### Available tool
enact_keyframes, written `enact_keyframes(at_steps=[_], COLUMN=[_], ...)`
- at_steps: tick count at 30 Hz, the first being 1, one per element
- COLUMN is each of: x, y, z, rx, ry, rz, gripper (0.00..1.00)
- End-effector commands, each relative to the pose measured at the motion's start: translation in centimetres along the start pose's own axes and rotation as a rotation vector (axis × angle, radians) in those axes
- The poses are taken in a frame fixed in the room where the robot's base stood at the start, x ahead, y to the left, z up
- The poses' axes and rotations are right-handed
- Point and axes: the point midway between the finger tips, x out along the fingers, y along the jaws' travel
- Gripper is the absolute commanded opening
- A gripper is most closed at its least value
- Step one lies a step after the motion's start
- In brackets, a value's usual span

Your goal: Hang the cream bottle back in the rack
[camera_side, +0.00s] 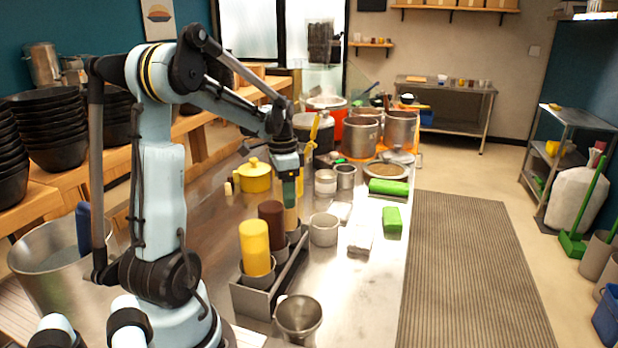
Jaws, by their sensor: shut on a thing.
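My gripper (289,186) is over the far end of the rack, pointing down. It is shut on the cream bottle (291,217), which shows as a pale, upright shape just below the fingers. The metal rack (252,301) stands on the steel counter. A yellow bottle (254,247) and a dark brown bottle (271,222) stand upside-down-like in its nearer holders. The cream bottle is behind the brown one, in line with the rack's far end. Its lower end is partly hidden, so I cannot tell whether it is in a holder or above it.
A metal bowl (298,315) is at the counter's front. Metal cups (323,230) and green packs (391,221) lie to the right. A yellow pot (254,175) stands left of my gripper. Large pots (400,130) stand farther back. Bare counter (350,290) lies right of the rack.

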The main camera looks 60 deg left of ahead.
Motion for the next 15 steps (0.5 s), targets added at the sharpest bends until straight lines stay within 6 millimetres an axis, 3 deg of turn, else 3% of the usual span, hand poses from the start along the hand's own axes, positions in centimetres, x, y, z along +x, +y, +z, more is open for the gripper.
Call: enact_keyframes(at_steps=[15], x=[2.1], y=[0.0], z=[0.1], rx=[0.0], ry=[0.0], rz=[0.0], gripper=[0.53])
